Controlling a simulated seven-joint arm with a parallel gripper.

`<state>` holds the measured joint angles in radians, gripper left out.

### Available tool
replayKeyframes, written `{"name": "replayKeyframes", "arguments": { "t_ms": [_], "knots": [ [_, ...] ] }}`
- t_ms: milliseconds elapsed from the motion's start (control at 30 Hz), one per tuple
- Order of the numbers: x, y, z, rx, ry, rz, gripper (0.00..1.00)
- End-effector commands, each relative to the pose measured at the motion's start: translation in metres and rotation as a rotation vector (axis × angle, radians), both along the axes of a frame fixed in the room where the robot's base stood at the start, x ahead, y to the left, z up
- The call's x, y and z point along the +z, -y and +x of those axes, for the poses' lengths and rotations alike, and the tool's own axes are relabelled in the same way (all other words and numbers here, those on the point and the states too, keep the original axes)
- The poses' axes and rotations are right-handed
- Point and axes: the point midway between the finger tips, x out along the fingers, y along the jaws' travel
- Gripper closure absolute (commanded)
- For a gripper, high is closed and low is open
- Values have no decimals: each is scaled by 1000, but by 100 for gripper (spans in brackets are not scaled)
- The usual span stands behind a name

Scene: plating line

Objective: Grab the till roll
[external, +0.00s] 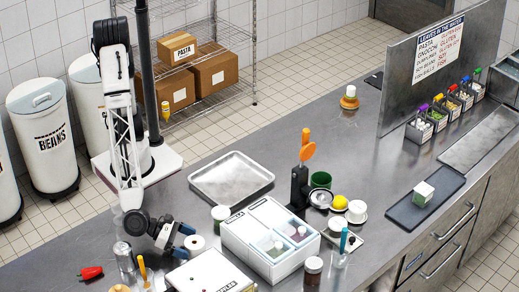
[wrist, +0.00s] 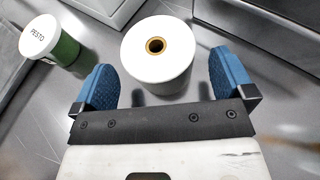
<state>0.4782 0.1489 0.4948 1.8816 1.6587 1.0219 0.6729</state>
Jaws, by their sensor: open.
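The till roll (external: 197,244) is a white paper roll standing upright on the steel counter. In the wrist view the till roll (wrist: 157,62) shows its top face and brown core, at upper middle. My gripper (external: 187,242) is low over the counter at the roll's left side. In the wrist view my gripper (wrist: 160,66) has its two blue fingers spread wide, one on either side of the roll's near part. A gap shows between each finger and the roll, and nothing is held. The exact height of the fingertips against the roll cannot be told.
A green pesto jar (wrist: 62,47) with a white lid stands left of the roll in the wrist view. In the external view a white box with compartments (external: 233,242) stands right of the roll, a metal tray (external: 232,178) behind, and a can (external: 124,257) to the left.

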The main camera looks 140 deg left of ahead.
Motion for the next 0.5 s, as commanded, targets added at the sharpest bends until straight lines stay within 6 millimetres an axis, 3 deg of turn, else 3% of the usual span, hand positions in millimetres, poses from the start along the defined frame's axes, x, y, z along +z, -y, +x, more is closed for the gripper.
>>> {"name": "replayKeyframes", "arguments": {
  "t_ms": [200, 500],
  "knots": [
    [-8, -13, 15, 1, -2, 0, 0],
    [-9, -14, 17, 0, -1, -1, 0]
  ]
}}
